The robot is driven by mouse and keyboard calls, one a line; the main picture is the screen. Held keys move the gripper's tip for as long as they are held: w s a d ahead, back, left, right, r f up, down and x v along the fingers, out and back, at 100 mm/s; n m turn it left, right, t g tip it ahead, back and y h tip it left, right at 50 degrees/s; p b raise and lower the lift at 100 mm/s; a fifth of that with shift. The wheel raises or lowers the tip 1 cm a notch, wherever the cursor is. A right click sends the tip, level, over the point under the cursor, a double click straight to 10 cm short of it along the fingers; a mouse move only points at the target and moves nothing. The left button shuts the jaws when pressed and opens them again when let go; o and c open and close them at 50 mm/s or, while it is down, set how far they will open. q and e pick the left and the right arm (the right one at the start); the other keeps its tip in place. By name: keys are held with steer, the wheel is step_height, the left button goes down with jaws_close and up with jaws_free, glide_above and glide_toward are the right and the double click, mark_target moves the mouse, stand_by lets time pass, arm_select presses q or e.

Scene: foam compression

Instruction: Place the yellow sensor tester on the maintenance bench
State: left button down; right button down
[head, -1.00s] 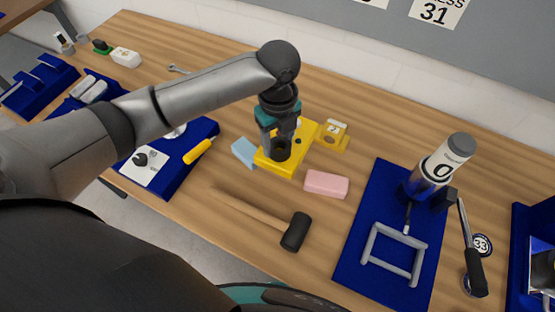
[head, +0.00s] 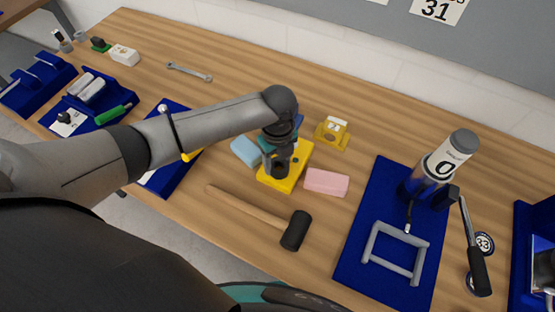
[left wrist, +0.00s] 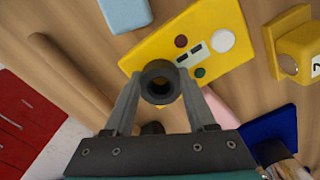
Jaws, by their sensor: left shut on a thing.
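The yellow sensor tester (head: 297,174) is a flat yellow box at the middle of the wooden maintenance bench (head: 395,140). In the left wrist view the tester (left wrist: 222,48) shows a white disc, red and green buttons and a black ring-shaped post. My left gripper (head: 280,168) is above the tester in the head view. Its two fingers (left wrist: 160,85) are shut on the black post. The tester appears low over or on the bench; I cannot tell if its underside touches. My right gripper is not in view.
A light-blue block (head: 244,150) lies left of the tester, a pink block (head: 327,182) right of it. A yellow stand (head: 333,133) is behind, a hammer (head: 294,231) in front. A blue mat (head: 362,215) with a bottle-shaped device (head: 445,160) is at right.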

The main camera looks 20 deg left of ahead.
mark_target(278, 169)
arm_select(q)
steer(key=shift+c, duration=1.1)
jaws_free()
steer(key=shift+f, duration=0.1)
step_height(278, 169, up, 12)
steer(key=p, duration=0.1)
